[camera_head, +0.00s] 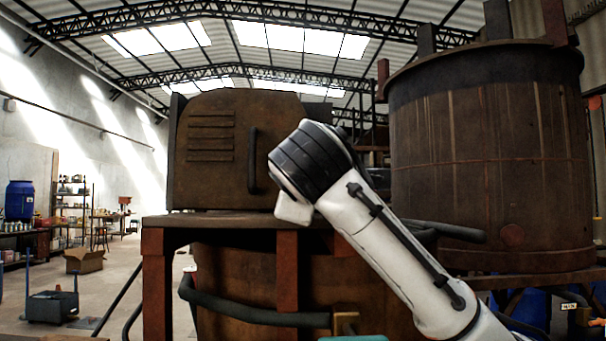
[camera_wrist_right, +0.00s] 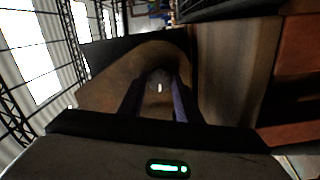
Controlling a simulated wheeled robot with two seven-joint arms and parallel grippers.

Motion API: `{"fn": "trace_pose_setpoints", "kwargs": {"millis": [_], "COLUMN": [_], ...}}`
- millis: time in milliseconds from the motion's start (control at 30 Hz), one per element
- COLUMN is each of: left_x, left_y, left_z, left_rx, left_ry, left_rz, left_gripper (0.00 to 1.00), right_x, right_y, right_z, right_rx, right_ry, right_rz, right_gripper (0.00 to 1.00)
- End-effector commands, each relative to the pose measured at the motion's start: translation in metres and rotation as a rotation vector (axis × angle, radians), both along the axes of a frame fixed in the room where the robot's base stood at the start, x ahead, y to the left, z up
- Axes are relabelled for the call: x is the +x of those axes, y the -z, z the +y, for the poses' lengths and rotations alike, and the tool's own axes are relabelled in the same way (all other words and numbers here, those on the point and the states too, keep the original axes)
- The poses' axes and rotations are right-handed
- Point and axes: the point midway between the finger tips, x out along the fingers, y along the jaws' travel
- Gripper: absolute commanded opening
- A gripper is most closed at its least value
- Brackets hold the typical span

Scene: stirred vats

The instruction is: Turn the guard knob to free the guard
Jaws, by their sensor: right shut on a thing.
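The guard (camera_head: 205,150) is a rust-brown metal cover with slots and a dark vertical handle (camera_head: 253,160). It stands closed-looking on a brown frame. My right arm reaches in from the right, and its wrist hides the gripper and the guard's lower right part. In the right wrist view my right gripper (camera_wrist_right: 157,98) has its two dark fingers close together at a brown, rounded surface. They are shut on a small dark thing (camera_wrist_right: 158,80) with a bright spot, apparently the guard knob. Its turn angle cannot be told. My left gripper is out of view.
A large rusty vat (camera_head: 490,150) stands at the right. A dark pipe (camera_head: 255,314) runs below the frame's top (camera_head: 215,220). Shelves, a blue drum (camera_head: 19,200) and a cardboard box (camera_head: 84,260) are far left, with open floor near them.

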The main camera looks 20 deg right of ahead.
Motion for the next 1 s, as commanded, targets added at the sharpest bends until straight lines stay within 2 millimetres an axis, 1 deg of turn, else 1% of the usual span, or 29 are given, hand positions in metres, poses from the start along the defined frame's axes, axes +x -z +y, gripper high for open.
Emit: {"fn": "trace_pose_setpoints", "kwargs": {"millis": [100, 300, 833, 867, 933, 967, 1000], "left_x": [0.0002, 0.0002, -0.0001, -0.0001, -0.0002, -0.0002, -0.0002], "left_y": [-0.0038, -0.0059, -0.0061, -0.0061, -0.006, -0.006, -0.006], "left_z": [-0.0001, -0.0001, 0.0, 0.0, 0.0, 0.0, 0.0], "left_rx": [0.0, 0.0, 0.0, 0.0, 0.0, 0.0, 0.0], "left_ry": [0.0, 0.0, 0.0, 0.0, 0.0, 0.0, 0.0], "left_rz": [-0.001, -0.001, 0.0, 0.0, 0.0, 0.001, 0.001], "left_gripper": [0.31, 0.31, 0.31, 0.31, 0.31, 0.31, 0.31], "right_x": [-0.0001, -0.0001, -0.0001, -0.0001, -0.0001, -0.0001, -0.0001], "right_y": [-0.0007, -0.0003, 0.0003, 0.0003, 0.0003, 0.0003, 0.0002], "right_z": [0.0006, 0.0006, 0.0008, 0.0008, 0.0007, 0.0007, 0.0007], "right_rx": [-0.056, -0.113, -0.133, -0.133, -0.133, -0.133, -0.132], "right_ry": [-0.002, -0.002, -0.002, -0.002, -0.002, -0.002, -0.002], "right_rz": [0.016, 0.032, 0.038, 0.038, 0.038, 0.038, 0.037], "right_gripper": [0.08, 0.08, 0.08, 0.34, 0.46, 0.5, 0.5]}}
